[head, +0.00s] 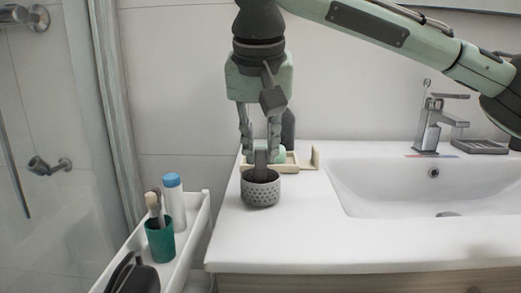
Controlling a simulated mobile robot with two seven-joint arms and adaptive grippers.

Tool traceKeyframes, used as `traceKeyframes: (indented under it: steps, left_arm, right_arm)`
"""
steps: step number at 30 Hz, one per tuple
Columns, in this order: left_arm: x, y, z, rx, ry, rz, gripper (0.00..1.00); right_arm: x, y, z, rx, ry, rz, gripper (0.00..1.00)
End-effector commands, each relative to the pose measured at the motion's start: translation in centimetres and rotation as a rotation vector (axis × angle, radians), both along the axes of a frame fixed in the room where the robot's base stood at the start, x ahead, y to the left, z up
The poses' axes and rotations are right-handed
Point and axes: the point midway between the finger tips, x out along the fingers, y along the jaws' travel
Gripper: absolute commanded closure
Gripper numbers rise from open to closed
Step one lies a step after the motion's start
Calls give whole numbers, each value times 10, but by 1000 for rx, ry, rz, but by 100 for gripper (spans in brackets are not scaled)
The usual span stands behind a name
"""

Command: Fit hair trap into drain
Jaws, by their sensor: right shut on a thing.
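My right gripper (260,150) comes down from above over the left part of the white counter. It is shut on the upright dark stem of the hair trap (260,190), a grey perforated cup. The trap hangs upright below the fingers, at or just above the counter; I cannot tell whether it touches. The drain (447,214) shows as a small dark spot low in the white sink basin (385,192), well to the right of the trap. My left gripper is out of view.
A cream tray (305,163) with a pale green item (281,154) and a dark bottle (288,128) stand behind the trap. The faucet (433,125) and soap dish (480,146) are behind the basin. A white cart (200,232) holds a teal cup (160,240) and blue-capped bottle (174,205).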

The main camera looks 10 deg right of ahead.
Motion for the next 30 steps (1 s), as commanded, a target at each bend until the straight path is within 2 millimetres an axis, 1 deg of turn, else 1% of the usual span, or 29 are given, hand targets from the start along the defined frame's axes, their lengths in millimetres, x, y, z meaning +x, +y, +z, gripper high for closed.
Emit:
traceKeyframes:
  steps: [4,11,12,16,17,26,30]
  left_arm:
    - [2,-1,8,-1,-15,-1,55]
    - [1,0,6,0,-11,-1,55]
    - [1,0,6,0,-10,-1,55]
    - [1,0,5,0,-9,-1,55]
    - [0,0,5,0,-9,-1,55]
    - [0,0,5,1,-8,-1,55]
    - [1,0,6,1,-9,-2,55]
  right_arm:
    - [0,0,-2,2,-1,0,100]
    - [0,0,-6,1,0,0,100]
    - [0,0,-6,1,0,-1,80]
    - [0,0,-5,1,0,-1,63]
    - [0,0,-5,1,0,-1,61]
    - [0,0,-3,1,-2,-1,61]
    - [-4,1,9,1,-3,-1,61]
